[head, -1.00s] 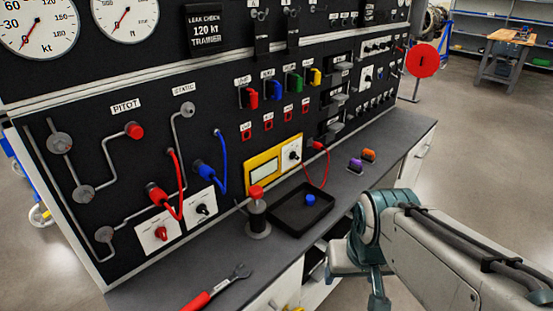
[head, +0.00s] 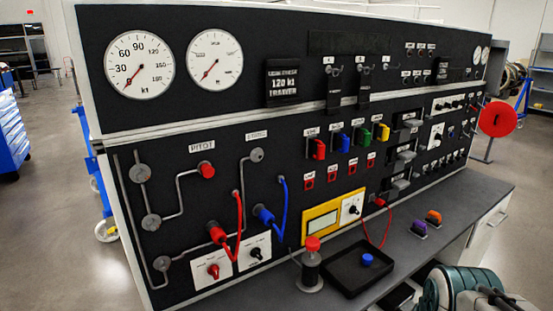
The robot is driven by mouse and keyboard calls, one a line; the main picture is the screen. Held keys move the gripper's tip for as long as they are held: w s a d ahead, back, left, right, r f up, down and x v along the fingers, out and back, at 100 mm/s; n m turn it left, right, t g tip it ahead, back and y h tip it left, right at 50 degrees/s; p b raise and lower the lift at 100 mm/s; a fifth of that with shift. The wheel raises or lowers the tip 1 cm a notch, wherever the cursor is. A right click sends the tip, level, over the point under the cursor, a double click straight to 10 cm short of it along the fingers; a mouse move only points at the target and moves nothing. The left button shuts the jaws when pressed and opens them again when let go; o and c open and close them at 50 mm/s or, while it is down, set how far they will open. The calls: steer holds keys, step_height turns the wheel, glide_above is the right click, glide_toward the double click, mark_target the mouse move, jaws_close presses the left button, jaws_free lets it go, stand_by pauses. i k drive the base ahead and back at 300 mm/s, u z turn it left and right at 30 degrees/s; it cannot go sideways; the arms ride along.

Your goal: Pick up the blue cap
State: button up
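The blue cap (head: 367,260) is a small round piece lying in a shallow black tray (head: 345,284) on the grey bench top. A red-topped dark cylinder (head: 312,265) stands just left of the tray. Part of my arm shows at the bottom right, in front of the bench and to the right of the tray. My gripper is out of the picture, so its fingers cannot be seen.
The black panel (head: 290,200) with knobs and red and blue hoses rises behind. The bench top's right end (head: 480,194) is clear.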

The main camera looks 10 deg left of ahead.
mark_target(368, 258)
steer(key=z, duration=1.65)
steer(key=i, duration=1.75)
steer(key=u, duration=3.05)
steer(key=i, duration=0.5)
steer(key=u, duration=0.05)
